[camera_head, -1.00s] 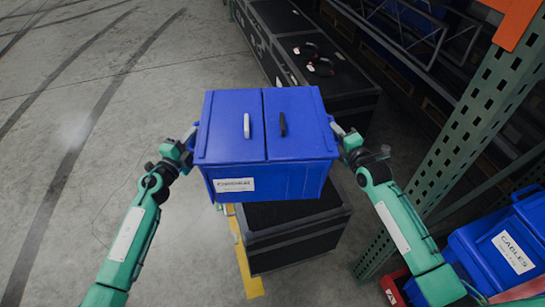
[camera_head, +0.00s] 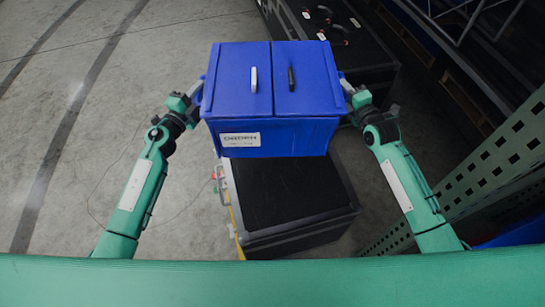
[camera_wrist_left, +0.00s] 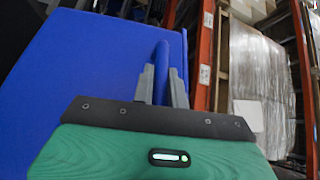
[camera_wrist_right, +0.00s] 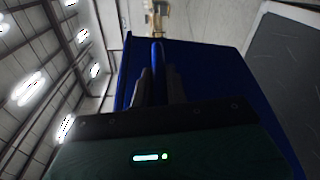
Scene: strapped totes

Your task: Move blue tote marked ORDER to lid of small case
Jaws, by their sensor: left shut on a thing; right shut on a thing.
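The blue tote marked ORDER (camera_head: 280,137) has a closed two-flap lid with a white and a black handle. My left gripper (camera_head: 196,98) is shut on the tote's left side handle, which shows in the left wrist view (camera_wrist_left: 161,72). My right gripper (camera_head: 350,92) is shut on the right side handle, which shows in the right wrist view (camera_wrist_right: 157,70). The small black case (camera_head: 290,195) stands on the floor below and nearer than the tote; its dark lid is bare where visible.
A larger black case (camera_head: 345,50) with red-and-black handles or straps on top stands behind the tote. A green perforated rack post (camera_head: 490,155) rises at the right. Another blue tote (camera_head: 515,235) shows partly at the right edge. Open concrete floor (camera_head: 110,90) lies to the left.

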